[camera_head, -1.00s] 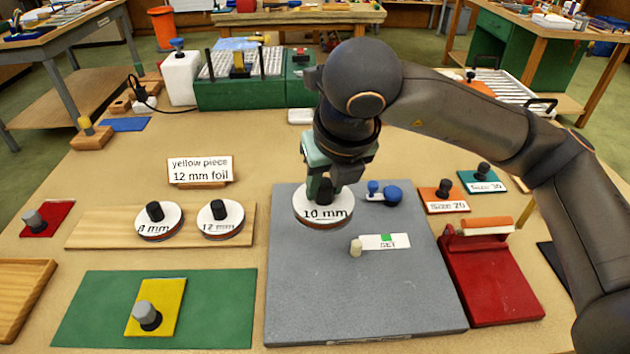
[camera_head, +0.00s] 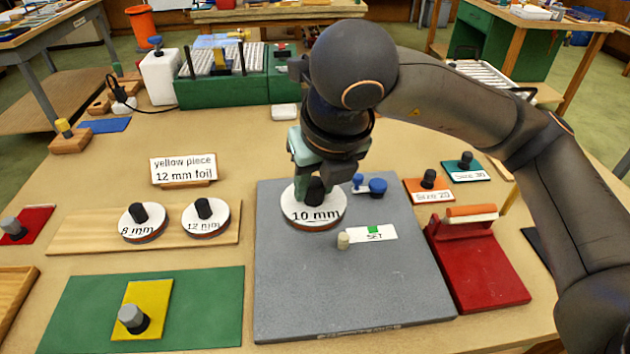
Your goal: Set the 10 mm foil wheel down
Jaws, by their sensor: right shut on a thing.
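The 10 mm foil wheel (camera_head: 313,216) is a white disc with a brownish rim and a dark knob, at the upper left of the grey board (camera_head: 350,290). My right gripper (camera_head: 314,190) points down over it and is shut on its knob. The wheel looks level and very close to the board; I cannot tell whether it touches. The 8 mm wheel (camera_head: 143,227) and 12 mm wheel (camera_head: 205,221) sit on a wooden strip (camera_head: 80,230) to the left. My left gripper is out of view.
A blue-knobbed piece (camera_head: 377,187) and the SET marker (camera_head: 376,234) lie on the board right of the wheel. A red block (camera_head: 480,272) stands at right. A sign (camera_head: 183,170) reads "yellow piece 12 mm foil". The board's front is clear.

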